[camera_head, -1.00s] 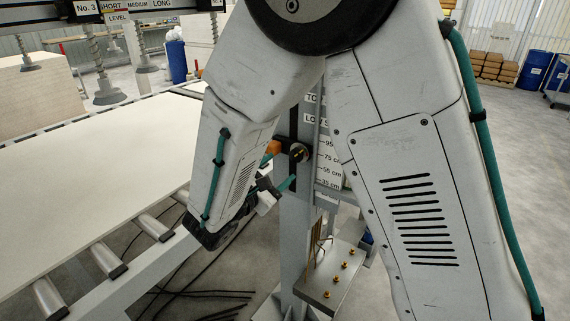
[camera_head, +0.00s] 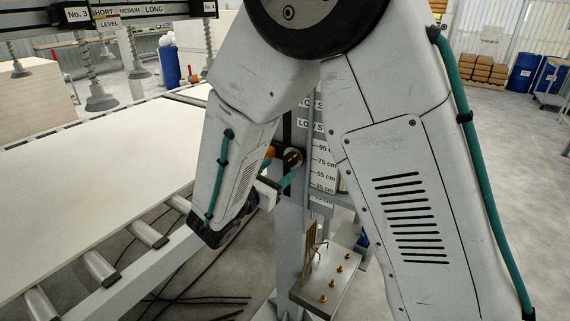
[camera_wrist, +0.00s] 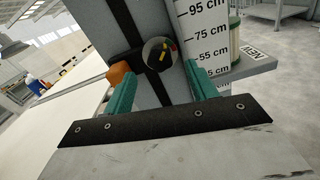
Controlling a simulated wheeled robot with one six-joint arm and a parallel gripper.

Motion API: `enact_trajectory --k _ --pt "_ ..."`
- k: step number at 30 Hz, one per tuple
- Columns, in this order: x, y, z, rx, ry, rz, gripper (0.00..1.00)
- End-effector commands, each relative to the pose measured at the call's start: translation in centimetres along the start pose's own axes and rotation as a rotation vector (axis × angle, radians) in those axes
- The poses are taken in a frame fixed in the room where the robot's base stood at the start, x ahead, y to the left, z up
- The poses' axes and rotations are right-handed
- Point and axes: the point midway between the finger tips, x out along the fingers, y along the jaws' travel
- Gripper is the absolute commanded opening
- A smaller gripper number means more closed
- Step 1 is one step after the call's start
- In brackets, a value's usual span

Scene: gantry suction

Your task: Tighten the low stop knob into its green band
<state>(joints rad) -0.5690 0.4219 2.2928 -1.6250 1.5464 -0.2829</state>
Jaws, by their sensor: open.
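The low stop knob (camera_wrist: 161,53) is a dark round knob on the grey upright post (camera_wrist: 105,25), with yellow, red and green marks on its face. It also shows in the head view (camera_head: 292,157), under the "LOW S..." label. An orange block (camera_wrist: 121,76) sits just left of it. My gripper (camera_wrist: 158,73) is open, its two teal fingers pointing at the post, one to either side below the knob. No grip on the knob shows. In the head view my arm hides part of the gripper. Which colour the pointer meets is too small to tell.
A cm scale (camera_wrist: 208,35) stands right of the knob. A metal shelf with brass pegs (camera_head: 328,285) juts out below. A large pale board (camera_head: 90,190) lies on rollers to the left. Suction cups (camera_head: 101,98) hang from the gantry behind.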

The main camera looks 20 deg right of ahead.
Motion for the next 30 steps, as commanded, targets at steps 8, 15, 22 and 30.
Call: enact_trajectory --k 8,15,22,30 --pt "4.0 0.0 0.0 0.001 0.0 -0.001 0.57" --pt "4.7 0.0 0.0 0.002 0.001 0.001 0.57" --pt "4.7 0.0 0.0 0.002 0.0 0.001 0.32" --pt "4.7 0.0 0.0 0.037 0.0 0.001 0.13"
